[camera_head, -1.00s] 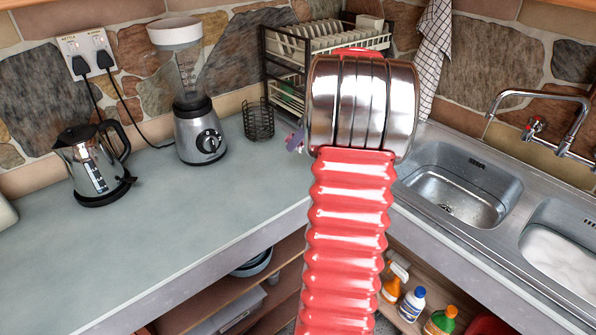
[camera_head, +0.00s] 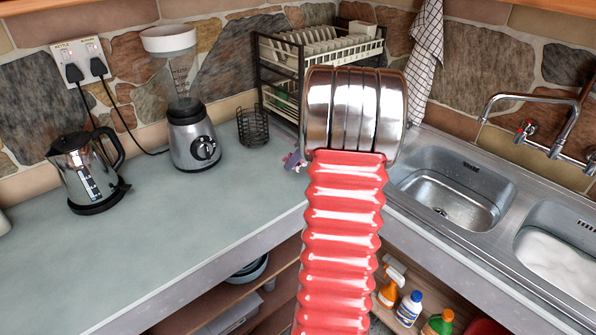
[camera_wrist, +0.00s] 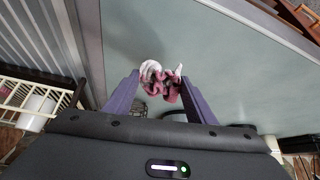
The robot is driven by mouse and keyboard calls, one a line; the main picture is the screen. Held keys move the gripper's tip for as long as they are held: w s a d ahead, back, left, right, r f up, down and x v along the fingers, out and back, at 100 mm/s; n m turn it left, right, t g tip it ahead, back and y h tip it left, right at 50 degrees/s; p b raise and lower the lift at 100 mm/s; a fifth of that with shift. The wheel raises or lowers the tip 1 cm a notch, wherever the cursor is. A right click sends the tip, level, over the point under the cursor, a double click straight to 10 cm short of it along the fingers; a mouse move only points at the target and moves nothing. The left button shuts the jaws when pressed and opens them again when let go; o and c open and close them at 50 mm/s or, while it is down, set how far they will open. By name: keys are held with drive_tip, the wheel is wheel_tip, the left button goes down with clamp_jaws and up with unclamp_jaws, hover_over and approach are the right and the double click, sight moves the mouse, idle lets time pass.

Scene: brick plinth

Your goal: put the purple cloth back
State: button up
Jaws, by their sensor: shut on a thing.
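The purple cloth (camera_wrist: 167,84) is a small crumpled bundle, pinkish purple with white parts, between the two purple fingers of my gripper (camera_wrist: 160,78) in the wrist view. My gripper is shut on it. In the head view only a small bit of the cloth (camera_head: 294,160) shows, left of my arm, over the counter near its inner corner. My arm hides the gripper there. I cannot tell whether the cloth touches the counter.
A wire basket (camera_head: 253,127), a blender (camera_head: 194,140) and a kettle (camera_head: 88,170) stand on the counter (camera_head: 180,215) to the left. A dish rack (camera_head: 285,62) stands behind my arm. The sink (camera_head: 450,190) is at right. The counter's front left is clear.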

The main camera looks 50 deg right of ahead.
sight(299, 179)
drive_tip(key=shift+f, duration=2.3)
drive_tip(key=shift+f, duration=0.15)
drive_tip(key=o, duration=1)
drive_tip(key=v, duration=1.3)
drive_tip(key=shift+s+r, duration=0.1)
drive_tip(key=shift+r, duration=0.3)
